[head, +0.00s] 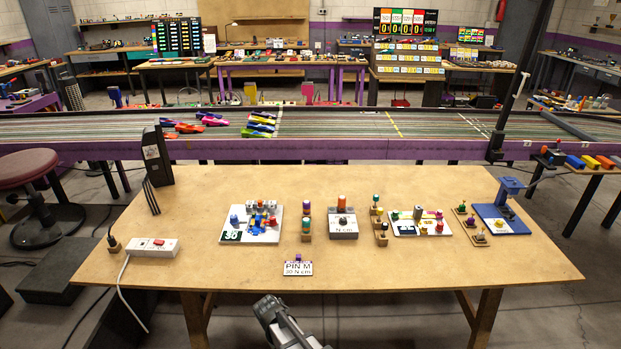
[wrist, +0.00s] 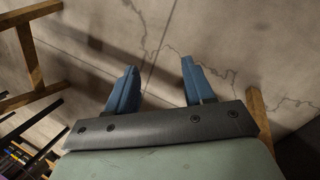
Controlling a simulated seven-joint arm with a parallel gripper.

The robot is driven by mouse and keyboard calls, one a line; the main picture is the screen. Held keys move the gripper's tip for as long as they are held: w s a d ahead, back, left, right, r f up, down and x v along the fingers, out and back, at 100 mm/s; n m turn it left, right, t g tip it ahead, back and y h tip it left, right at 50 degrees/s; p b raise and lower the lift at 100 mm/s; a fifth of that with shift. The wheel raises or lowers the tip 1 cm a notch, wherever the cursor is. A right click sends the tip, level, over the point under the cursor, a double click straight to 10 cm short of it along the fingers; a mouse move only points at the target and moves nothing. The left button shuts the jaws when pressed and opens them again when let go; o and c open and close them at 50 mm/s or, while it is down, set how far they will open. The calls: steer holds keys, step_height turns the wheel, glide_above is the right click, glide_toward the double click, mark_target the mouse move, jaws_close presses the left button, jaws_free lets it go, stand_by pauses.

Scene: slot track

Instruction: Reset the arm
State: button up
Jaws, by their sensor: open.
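My gripper (wrist: 158,82) shows in the wrist view with its two blue fingers apart and nothing between them. Beyond the fingers is a grey concrete floor with cracks and shadows. In the head view part of my arm shows at the bottom middle, in front of the table's near edge, and the fingertips cannot be made out there. The wooden table (head: 400,270) stands beyond the arm. Nothing on it touches the arm.
On the table are a white board (head: 231,233) with parts, a grey torque block (head: 343,226), a second board (head: 404,229), a blue stand (head: 511,186), a PIN M sign (head: 298,269) and a power strip (head: 152,247). The table's front strip is mostly clear. Wooden legs (wrist: 28,55) show in the wrist view.

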steer(key=s+d+f+m+g+y, duration=0.1)
steer(key=s+d+f, duration=0.4)
steer(key=s, duration=0.5)
steer(key=s+d+f+m+g+y, duration=0.1)
steer(key=s+d+f+m+g, duration=0.2)
steer(key=s+d, duration=0.7)
steer(key=s+d+f+m+g+y, duration=0.1)
steer(key=s+d+f+g, duration=0.1)
steer(key=s+d+f, duration=0.4)
steer(key=s+d, duration=0.1)
steer(key=s, duration=0.3)
steer(key=shift+s+d+f+m+g+y, duration=0.15)
steer(key=shift+d+f+m+g+y, duration=0.15)
steer(key=shift+f+m, duration=0.1)
